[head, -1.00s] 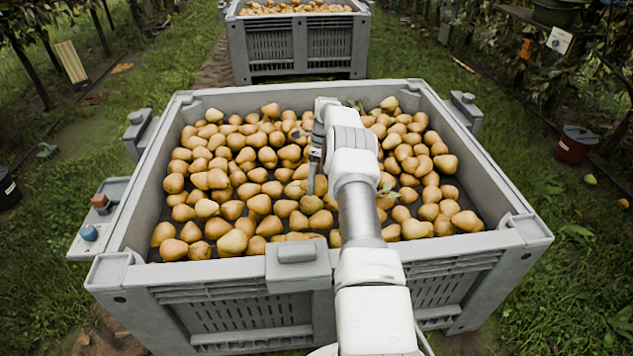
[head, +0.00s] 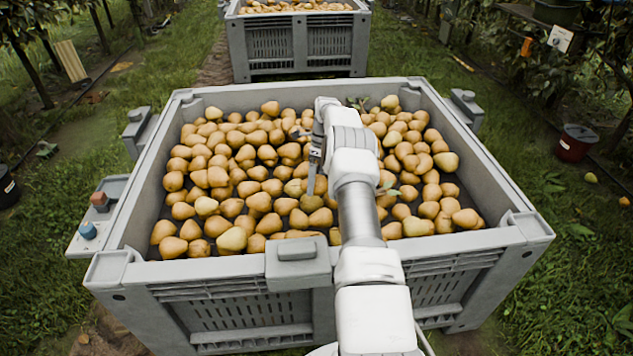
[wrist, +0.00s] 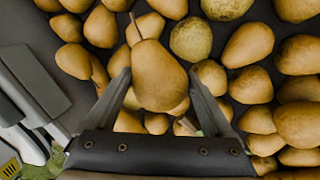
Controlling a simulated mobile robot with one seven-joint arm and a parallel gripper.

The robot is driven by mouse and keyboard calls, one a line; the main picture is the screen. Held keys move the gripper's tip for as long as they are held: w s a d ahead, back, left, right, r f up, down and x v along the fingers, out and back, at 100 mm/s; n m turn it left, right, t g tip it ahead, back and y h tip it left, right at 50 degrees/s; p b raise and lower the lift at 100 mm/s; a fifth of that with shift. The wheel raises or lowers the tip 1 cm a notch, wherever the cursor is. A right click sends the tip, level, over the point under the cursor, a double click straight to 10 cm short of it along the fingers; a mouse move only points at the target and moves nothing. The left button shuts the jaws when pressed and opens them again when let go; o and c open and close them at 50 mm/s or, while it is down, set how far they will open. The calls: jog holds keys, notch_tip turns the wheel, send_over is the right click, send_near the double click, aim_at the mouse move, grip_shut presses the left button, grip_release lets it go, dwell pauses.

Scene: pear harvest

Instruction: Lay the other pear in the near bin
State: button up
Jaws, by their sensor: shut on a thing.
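The near bin (head: 190,274) is a large grey plastic crate with a layer of many yellow-brown pears over its floor. My gripper (head: 312,178) is inside its walls, pointing down close over the pears near the middle. In the wrist view a yellow-brown pear (wrist: 158,72) with its stem toward the top of the picture sits between the two fingers of my gripper (wrist: 162,92), and they are shut on it. Other pears lie just below and around it. In the head view my wrist and fingers hide the held pear, and I cannot tell whether it touches those beneath.
A second grey bin (head: 290,42) with pears stands farther back. A small side shelf with a red-brown and a blue knob (head: 88,230) is on the near bin's left. A red bucket (head: 576,142) stands on the grass at right. Dark bare floor shows between some pears.

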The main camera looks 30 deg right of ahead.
aim_at(317, 191)
jog(key=shift+f+b, duration=1.55)
jog(key=shift+f, duration=0.5)
dwell(0.7)
jog(key=o, duration=1.3)
jog(key=p+v, duration=0.1)
jog(key=v, duration=0.4)
jog(key=shift+p, duration=0.3)
jog(key=shift+w+d+r+b, duration=0.1)
jog(key=shift+d+r+b, duration=0.05)
jog(key=shift+r+b, duration=0.3)
jog(key=shift+d+r, duration=0.1)
jog(key=shift+r, duration=0.65)
